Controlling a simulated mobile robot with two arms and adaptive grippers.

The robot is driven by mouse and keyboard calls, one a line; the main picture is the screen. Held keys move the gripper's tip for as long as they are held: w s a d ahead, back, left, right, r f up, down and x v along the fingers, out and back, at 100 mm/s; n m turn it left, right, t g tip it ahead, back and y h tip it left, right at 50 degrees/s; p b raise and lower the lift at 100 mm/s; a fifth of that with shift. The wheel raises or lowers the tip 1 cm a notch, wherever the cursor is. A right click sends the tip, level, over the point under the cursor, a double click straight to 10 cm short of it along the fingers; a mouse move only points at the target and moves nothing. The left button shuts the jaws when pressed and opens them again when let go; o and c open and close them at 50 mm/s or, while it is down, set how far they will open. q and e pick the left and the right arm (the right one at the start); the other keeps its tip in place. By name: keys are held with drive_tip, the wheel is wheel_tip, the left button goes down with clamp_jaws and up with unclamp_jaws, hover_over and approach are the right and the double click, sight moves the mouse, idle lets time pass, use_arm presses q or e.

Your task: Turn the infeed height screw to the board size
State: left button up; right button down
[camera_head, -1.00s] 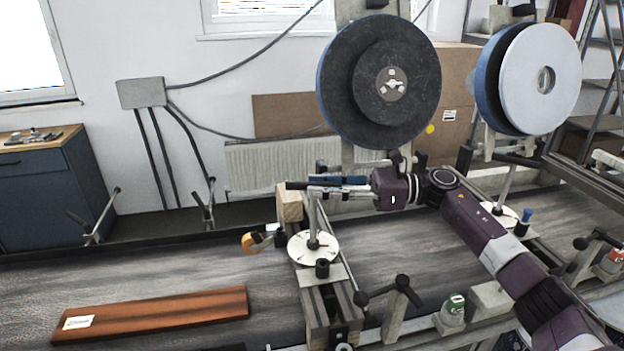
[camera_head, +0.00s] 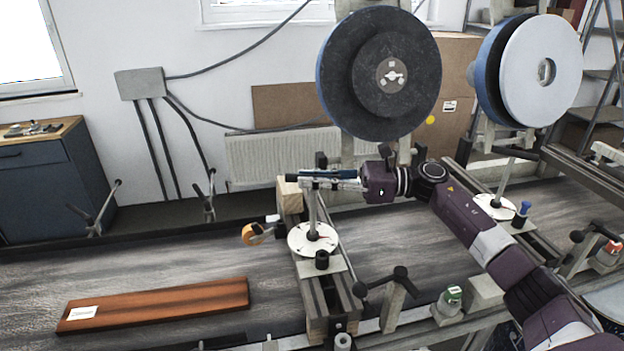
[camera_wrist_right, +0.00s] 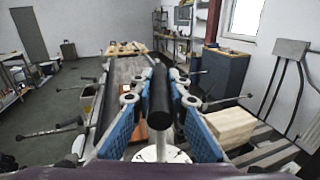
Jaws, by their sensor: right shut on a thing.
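The infeed height screw has an upright grey shaft (camera_head: 312,212) above a round white dial (camera_head: 299,240); the dial markings are too small to read. My right gripper (camera_head: 325,178) is at the top of this shaft, its arm coming from the right. In the right wrist view, its blue-padded fingers are shut on the black crank handle (camera_wrist_right: 159,97), which lies lengthwise between them. The white dial (camera_wrist_right: 150,154) shows below. A reddish-brown board (camera_head: 170,303) with a white label lies flat on the conveyor at left; the label is unreadable. My left gripper is out of view.
A wooden block (camera_head: 289,196) stands just behind the screw. A large dark disc (camera_head: 345,75) hangs above my right wrist. A second dial (camera_head: 494,207) and a clamp lever (camera_head: 390,300) stand to the right. The dark conveyor belt (camera_head: 200,262) is clear around the board.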

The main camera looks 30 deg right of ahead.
drive_tip(key=shift+f+m+t+h+b, duration=0.25)
drive_tip(key=shift+m+t+h+b, duration=0.25)
drive_tip(key=shift+m+t+b, duration=0.25)
drive_tip(key=shift+m+t+h+b, duration=0.55)
drive_tip(key=shift+m+t+h, duration=0.25)
drive_tip(key=shift+t, duration=0.25)
drive_tip(key=shift+r+m+t+h+p, duration=0.15)
drive_tip(key=shift+m+t+h, duration=0.3)
drive_tip(key=shift+h, duration=0.1)
drive_tip(key=shift+r+m+t+h+p, duration=0.1)
drive_tip(key=shift+m+t+h+p, duration=0.05)
drive_tip(key=shift+m+t+h, duration=0.35)
drive_tip(key=c, duration=1.9)
unclamp_jaws()
drive_tip(key=shift+d, duration=0.1)
drive_tip(key=shift+v, duration=5.95)
